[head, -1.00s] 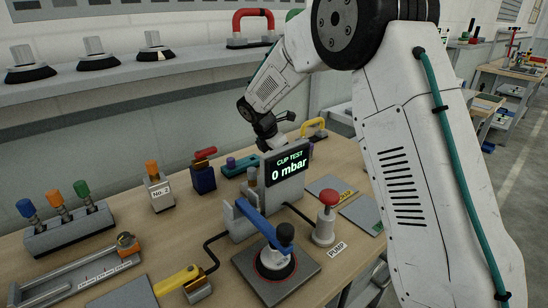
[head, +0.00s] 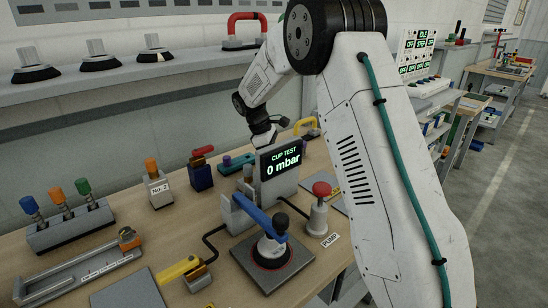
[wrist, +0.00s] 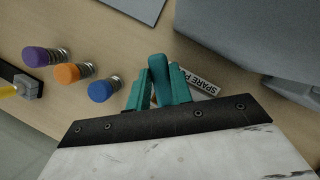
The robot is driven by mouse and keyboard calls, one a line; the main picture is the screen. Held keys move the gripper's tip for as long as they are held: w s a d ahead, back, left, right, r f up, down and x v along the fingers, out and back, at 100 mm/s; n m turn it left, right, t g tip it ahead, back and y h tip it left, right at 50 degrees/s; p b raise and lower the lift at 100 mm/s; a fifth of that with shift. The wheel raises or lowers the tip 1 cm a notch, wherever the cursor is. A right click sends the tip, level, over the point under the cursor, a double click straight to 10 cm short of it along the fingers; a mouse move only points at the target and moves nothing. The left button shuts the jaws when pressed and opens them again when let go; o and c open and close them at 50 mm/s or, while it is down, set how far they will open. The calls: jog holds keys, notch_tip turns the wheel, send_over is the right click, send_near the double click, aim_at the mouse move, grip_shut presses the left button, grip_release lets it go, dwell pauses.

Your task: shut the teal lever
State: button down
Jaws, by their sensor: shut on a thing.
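The teal lever (wrist: 158,68) shows in the wrist view as a rounded teal bar standing between two teal fingers. My gripper (wrist: 160,82) is shut on it, one finger on each side. The lever's base is hidden behind the fingers and the dark wrist plate. In the head view my gripper's jaws and this lever are hidden behind the "CUP TEST 0 mbar" display (head: 281,158).
In the wrist view, purple (wrist: 35,57), orange (wrist: 67,73) and blue (wrist: 100,92) capped cylinders stand left of the jaws. A "SPARE" label (wrist: 196,80) lies close right. A grey block (wrist: 240,35) is beyond. In the head view a red pump button (head: 321,189) stands right.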

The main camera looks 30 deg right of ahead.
jog(key=m, duration=0.1)
jog(key=m+y, duration=0.1)
jog(key=m, duration=0.1)
jog(key=a+m+g, duration=0.1)
jog(key=shift+s+r, duration=0.1)
jog(key=shift+s, duration=0.25)
jog(key=shift+s+a+m+y, duration=0.1)
jog(key=shift+a+m+y, duration=0.25)
jog(key=shift+m, duration=0.55)
jog(key=shift+s+a+m+y, duration=0.1)
jog(key=shift+a+m+y, duration=0.2)
jog(key=shift+m, duration=0.6)
jog(key=shift+g, duration=0.3)
jog(key=c, duration=1.2)
grip_release()
jog(key=shift+c, duration=0.2)
jog(key=shift+d, duration=0.1)
